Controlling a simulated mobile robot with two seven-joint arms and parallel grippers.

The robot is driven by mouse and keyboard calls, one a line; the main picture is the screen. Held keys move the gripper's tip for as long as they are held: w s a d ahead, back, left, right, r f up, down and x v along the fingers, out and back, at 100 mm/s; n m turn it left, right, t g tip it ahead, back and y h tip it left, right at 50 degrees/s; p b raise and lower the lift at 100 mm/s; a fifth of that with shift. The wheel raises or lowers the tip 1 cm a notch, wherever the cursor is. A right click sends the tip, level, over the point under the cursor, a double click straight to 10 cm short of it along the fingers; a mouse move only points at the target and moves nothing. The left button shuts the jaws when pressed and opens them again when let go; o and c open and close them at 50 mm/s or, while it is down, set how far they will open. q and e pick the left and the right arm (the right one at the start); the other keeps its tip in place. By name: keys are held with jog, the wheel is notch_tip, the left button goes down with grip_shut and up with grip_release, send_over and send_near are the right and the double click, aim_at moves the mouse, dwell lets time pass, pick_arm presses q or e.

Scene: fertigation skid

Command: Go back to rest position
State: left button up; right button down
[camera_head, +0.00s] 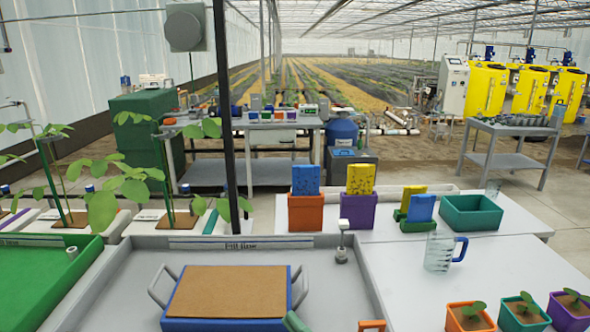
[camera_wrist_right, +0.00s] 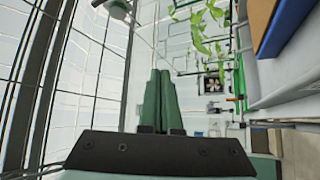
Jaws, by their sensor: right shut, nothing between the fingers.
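My right gripper (camera_head: 296,322) just shows as a green tip at the bottom edge of the head view, in front of the right corner of a blue tray (camera_head: 240,324) with a brown top (camera_head: 228,290). In the right wrist view its two green fingers (camera_wrist_right: 161,98) lie side by side, shut with nothing between them. The blue edge (camera_wrist_right: 287,28) shows at the upper right there, apart from the fingers. My left gripper is in neither view.
The tray sits in a grey basin (camera_head: 335,295). To its right a white table holds a clear jug (camera_head: 439,252), seedling pots (camera_head: 520,312), an orange holder (camera_head: 306,212), a purple holder (camera_head: 358,211) and a green bin (camera_head: 471,213). A dark post (camera_head: 225,120) rises behind the basin.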

jog(key=s+d+f+m+h+p, duration=0.1)
jog(key=s+d+f+m+h, duration=0.1)
jog(key=d+f+m+h, duration=0.65)
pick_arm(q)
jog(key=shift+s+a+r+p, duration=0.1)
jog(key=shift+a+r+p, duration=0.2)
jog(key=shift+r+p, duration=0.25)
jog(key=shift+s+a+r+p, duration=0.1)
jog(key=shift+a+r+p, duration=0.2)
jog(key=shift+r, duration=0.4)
pick_arm(e)
jog(key=s+d+f+m+g+h, duration=0.2)
jog(key=s+d+f+m+g, duration=0.1)
jog(key=s+f, duration=0.5)
jog(key=s+d+f+m+g+h, duration=0.2)
jog(key=s+d+f+m+g, duration=0.2)
jog(key=s+f+m, duration=0.4)
notch_tip(320, 180, down, 2)
jog(key=shift+d+f, duration=0.25)
jog(key=shift+d, duration=0.25)
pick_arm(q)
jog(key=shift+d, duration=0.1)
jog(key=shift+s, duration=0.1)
pick_arm(e)
jog(key=shift+w+a, duration=0.1)
jog(key=shift+a, duration=0.05)
